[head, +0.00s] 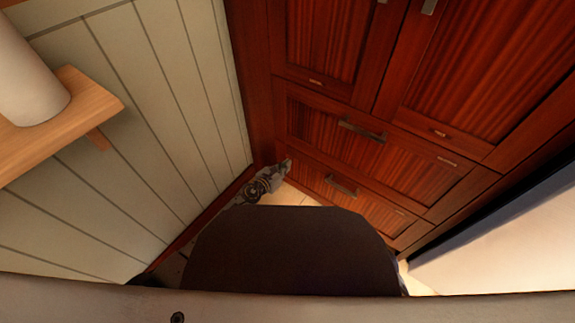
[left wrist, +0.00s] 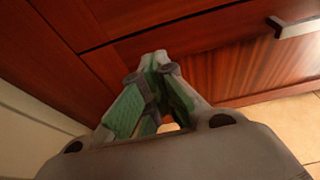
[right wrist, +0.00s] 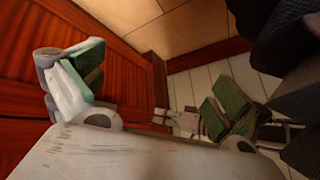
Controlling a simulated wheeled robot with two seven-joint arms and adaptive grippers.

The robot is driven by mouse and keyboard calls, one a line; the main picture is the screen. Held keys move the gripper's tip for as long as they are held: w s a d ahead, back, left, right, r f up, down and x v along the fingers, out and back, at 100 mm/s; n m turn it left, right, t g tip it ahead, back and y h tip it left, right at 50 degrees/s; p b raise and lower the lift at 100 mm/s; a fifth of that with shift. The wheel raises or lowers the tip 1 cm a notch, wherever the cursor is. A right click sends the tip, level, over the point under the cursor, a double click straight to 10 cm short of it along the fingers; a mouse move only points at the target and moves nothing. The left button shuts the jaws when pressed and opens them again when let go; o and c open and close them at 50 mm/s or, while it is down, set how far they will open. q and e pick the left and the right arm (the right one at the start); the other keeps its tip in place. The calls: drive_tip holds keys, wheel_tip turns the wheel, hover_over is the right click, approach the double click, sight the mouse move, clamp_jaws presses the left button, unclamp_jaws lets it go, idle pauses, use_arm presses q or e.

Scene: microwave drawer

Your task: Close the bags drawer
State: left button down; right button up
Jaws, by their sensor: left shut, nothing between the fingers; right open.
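Two red-brown wooden drawers show in the head view: an upper one (head: 330,122) and a lower one (head: 365,200), each with a metal bar handle. The small labels are too small to read, so I cannot tell by name which is the bags drawer. Both fronts look about flush with the cabinet. My left gripper (head: 284,167) is shut and empty at the left end of the lower drawer. In the left wrist view its fingertips (left wrist: 156,64) are at or very near the wood, left of a handle (left wrist: 296,27). My right gripper (right wrist: 150,95) is wide open and empty, seen only in the right wrist view.
A white plank wall (head: 130,120) stands close on the left. A wooden shelf (head: 85,115) with a white cylinder (head: 28,85) juts from it. Cabinet doors (head: 480,65) are above the drawers. Some tiled floor (head: 292,196) shows below the lower drawer.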

use_arm(q)
drive_tip(key=p+v, duration=0.2)
drive_tip(key=v, duration=0.6)
use_arm(e)
drive_tip(key=shift+g+h, duration=0.3)
drive_tip(key=shift+g, duration=0.1)
drive_tip(key=shift+s+d+r, duration=0.15)
drive_tip(key=shift+d+r, duration=0.05)
drive_tip(key=shift+r, duration=0.9)
drive_tip(key=shift+s+d+r, duration=0.15)
drive_tip(key=shift+r, duration=0.9)
